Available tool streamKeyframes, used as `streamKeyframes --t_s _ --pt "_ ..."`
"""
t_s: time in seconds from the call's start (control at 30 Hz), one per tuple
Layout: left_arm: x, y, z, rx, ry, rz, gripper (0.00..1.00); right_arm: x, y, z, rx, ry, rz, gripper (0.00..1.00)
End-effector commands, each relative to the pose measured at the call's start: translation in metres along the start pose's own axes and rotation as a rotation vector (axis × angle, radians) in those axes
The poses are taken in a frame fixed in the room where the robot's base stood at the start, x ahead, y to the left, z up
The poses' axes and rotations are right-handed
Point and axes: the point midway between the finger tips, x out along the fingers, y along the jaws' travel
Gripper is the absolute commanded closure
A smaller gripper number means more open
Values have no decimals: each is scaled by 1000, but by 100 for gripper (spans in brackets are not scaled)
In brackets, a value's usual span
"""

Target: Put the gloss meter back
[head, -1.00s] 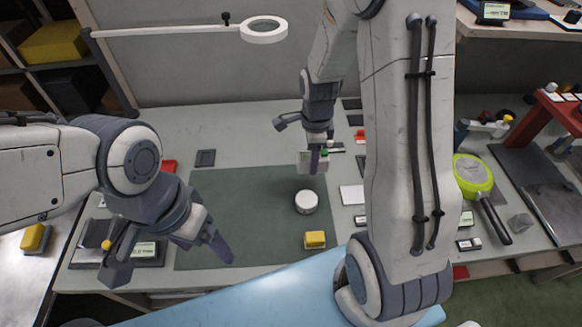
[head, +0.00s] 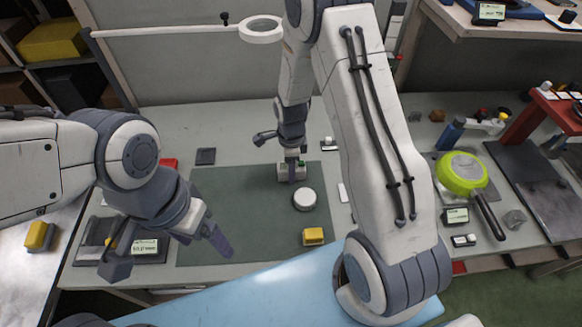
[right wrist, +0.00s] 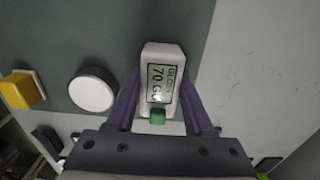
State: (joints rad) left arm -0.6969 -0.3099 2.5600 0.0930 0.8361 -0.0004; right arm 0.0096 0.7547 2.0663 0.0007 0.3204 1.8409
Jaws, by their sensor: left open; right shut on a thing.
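The gloss meter (right wrist: 176,60) is a small white box with a screen reading about 70 and a green button. It also shows in the head view (head: 283,173), at the far part of the green mat (head: 235,220). My right gripper (head: 291,176) is shut on it, with one finger along each side in the right wrist view. I cannot tell whether the meter touches the mat or hangs just above it. My left gripper (head: 168,257) is open and empty, over the mat's near-left edge.
A round white puck (head: 305,200) sits on the mat close to the held meter. A yellow block (head: 313,236) lies nearer. A scale (head: 145,249) is under my left gripper. A green pan (head: 461,173) stands at right. The mat's left half is mostly clear.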

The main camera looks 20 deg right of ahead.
Motion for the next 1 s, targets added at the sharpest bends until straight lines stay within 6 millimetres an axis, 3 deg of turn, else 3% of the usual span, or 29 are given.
streamKeyframes --t_s 0.07,0.1,0.17,0.2,0.6,0.77,1.0 --pt "2 0 0 0 0 0 18 3 0 0 0 0 -1 100" --pt "3 0 0 0 0 0 18 4 0 0 0 0 0 44" --pt "2 0 0 0 0 0 18 3 0 0 0 0 0 21" --pt "2 0 0 0 0 0 18 3 0 0 0 0 0 18" --pt "0 0 0 0 0 0 18 -6 -1 0 0 -1 -3 18" --pt "5 0 0 0 0 0 18 -32 -2 0 0 -2 -8 18" --pt "10 -1 1 0 0 0 18 -85 -2 0 0 -2 -7 18"
